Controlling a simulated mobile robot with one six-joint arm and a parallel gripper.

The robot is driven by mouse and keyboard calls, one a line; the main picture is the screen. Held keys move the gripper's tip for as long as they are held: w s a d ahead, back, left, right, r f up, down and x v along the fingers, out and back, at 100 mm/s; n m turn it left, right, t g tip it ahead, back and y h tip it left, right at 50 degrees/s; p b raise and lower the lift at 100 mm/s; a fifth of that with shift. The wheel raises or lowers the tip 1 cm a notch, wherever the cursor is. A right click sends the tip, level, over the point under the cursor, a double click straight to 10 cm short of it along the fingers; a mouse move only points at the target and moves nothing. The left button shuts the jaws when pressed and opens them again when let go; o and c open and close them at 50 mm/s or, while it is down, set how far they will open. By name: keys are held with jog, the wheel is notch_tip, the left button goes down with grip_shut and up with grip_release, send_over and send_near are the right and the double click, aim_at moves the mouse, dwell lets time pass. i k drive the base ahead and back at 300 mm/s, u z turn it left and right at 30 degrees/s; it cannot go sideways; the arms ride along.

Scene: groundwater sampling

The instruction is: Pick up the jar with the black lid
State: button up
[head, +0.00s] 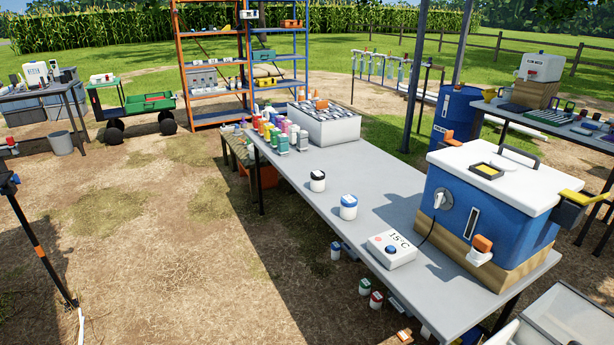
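The jar with the black lid (318,182) stands upright on the long grey table (345,240), near its left edge. It has a white body. A similar white jar with a blue lid (348,208) stands a little nearer and to the right, apart from it. I cannot make out my gripper in the head view, and nothing is seen touching either jar.
A white box marked 15°C (391,250) and a blue cooler with a white lid (490,200) stand nearer on the table. Behind the jars are colourful bottles (275,130) and a grey bin (322,128). Open dirt ground lies left.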

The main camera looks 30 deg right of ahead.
aim_at(317, 185)
jog(key=u, duration=0.05)
jog(key=i, duration=1.35)
jog(key=u, duration=0.5)
